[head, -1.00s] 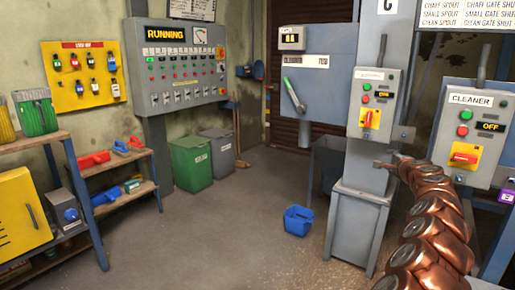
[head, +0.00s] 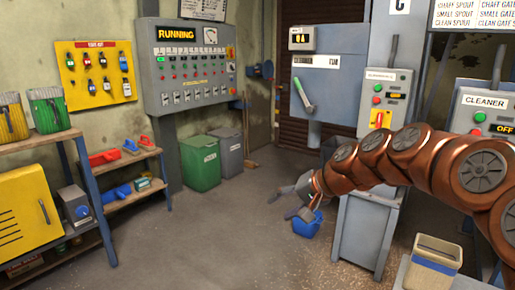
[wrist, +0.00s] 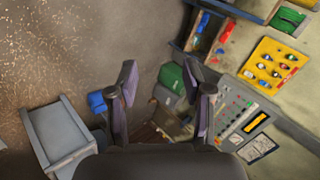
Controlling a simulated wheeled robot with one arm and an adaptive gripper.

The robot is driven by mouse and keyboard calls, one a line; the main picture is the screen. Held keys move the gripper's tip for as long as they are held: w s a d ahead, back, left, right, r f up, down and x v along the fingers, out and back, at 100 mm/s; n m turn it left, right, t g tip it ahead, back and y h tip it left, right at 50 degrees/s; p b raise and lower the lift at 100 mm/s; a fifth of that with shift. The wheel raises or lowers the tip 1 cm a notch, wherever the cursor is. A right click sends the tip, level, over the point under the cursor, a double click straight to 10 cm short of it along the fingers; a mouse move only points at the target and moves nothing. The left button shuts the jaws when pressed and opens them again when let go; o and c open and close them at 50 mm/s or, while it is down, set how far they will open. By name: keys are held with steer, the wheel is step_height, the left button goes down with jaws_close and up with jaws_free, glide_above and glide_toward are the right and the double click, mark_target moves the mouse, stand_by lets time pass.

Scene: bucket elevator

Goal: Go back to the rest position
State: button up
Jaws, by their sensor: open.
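My gripper (head: 290,200) is open and empty at the end of my copper-coloured arm, which reaches left across the head view. It hangs in the air in front of the blue bucket (head: 306,224), partly covering it. In the wrist view, the two fingers of my gripper (wrist: 165,92) stand wide apart with nothing between them. The grey switch box (head: 385,98) on the post is behind my arm. The CLEANER box (head: 483,107) is at the right, and my arm hides its lower part.
A grey pedestal (head: 362,235) stands below my arm, with a beige bin (head: 434,262) at lower right. Green (head: 200,165) and grey (head: 229,152) bins stand at the back. Shelves (head: 120,195) and a yellow cabinet (head: 28,222) line the left. The middle floor is open.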

steer(key=s+f+n+g+h, duration=0.2)
steer(key=s+f, duration=0.2)
steer(key=s, duration=0.5)
steer(key=s+f+n+g+h, duration=0.1)
steer(key=s+f+g, duration=0.15)
steer(key=s, duration=0.55)
steer(key=s+d+f+g+h, duration=0.1)
steer(key=s+d+f+h, duration=0.2)
steer(key=s, duration=0.4)
steer(key=s+d+f+g, duration=0.1)
steer(key=s+d+f, duration=0.2)
steer(key=s+d, duration=0.35)
steer(key=s+d+f+g+h, duration=0.1)
steer(key=s+d+f+h, duration=0.15)
steer(key=s, duration=0.65)
steer(key=s+p+v, duration=0.2)
steer(key=p+v, duration=1)
steer(key=v, duration=0.1)
steer(key=shift+r+n+y+p, duration=0.25)
steer(key=shift+n+y+p, duration=0.1)
steer(key=shift+n+p, duration=0.05)
steer(key=shift+d+t, duration=0.15)
steer(key=shift+t, duration=0.1)
steer(key=shift+c, duration=0.8)
steer(key=shift+d, duration=0.1)
